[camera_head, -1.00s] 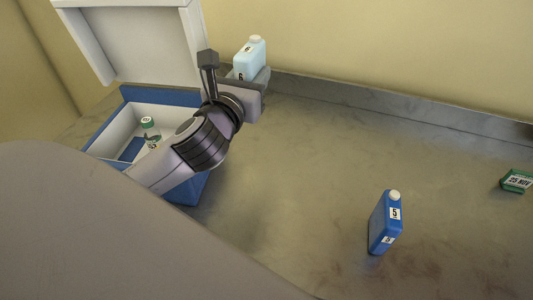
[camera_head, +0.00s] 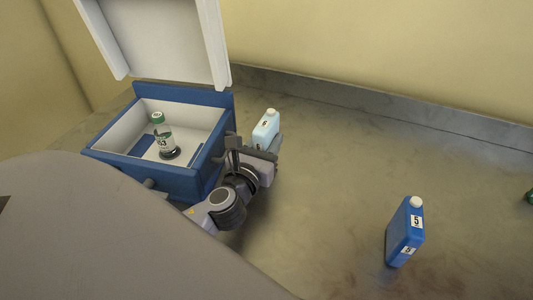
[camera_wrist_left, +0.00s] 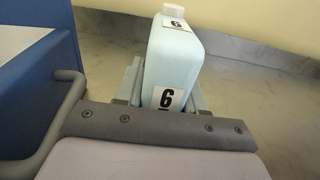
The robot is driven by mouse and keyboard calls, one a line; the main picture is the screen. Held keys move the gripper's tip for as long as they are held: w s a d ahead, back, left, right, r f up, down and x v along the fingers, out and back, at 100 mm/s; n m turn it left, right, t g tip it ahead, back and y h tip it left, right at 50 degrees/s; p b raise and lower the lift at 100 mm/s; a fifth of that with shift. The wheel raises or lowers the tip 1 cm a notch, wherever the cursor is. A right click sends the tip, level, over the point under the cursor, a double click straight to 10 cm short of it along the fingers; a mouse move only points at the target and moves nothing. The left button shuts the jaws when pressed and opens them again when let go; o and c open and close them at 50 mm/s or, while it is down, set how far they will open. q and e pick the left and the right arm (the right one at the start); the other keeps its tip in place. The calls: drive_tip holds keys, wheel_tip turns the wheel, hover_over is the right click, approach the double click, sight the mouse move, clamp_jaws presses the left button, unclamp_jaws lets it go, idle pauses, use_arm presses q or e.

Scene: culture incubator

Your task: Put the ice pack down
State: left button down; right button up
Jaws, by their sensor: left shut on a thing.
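A light blue ice pack (camera_head: 265,129) with a white cap and a label reading 6 is held upright in my left gripper (camera_head: 258,150), just right of the blue box. In the left wrist view the ice pack (camera_wrist_left: 174,62) stands between the two fingers of my left gripper (camera_wrist_left: 165,90), which is shut on it. Its lower end is hidden behind the gripper, so I cannot tell whether it touches the counter. A darker blue ice pack (camera_head: 404,235) labelled 5 stands upright on the counter (camera_head: 330,190) at the right. My right gripper is not in view.
A blue cool box (camera_head: 190,184) with a white inside and its lid (camera_head: 160,45) raised stands at the left. A vial with a green cap (camera_head: 163,138) is inside. A green object (camera_head: 530,196) is at the right edge. The middle counter is clear.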

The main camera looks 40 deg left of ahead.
use_arm(q)
drive_tip(key=shift+f+b, duration=0.35)
drive_tip(key=shift+f, duration=1.05)
drive_tip(key=shift+f, duration=0.2)
drive_tip(key=c, duration=0.7)
unclamp_jaws()
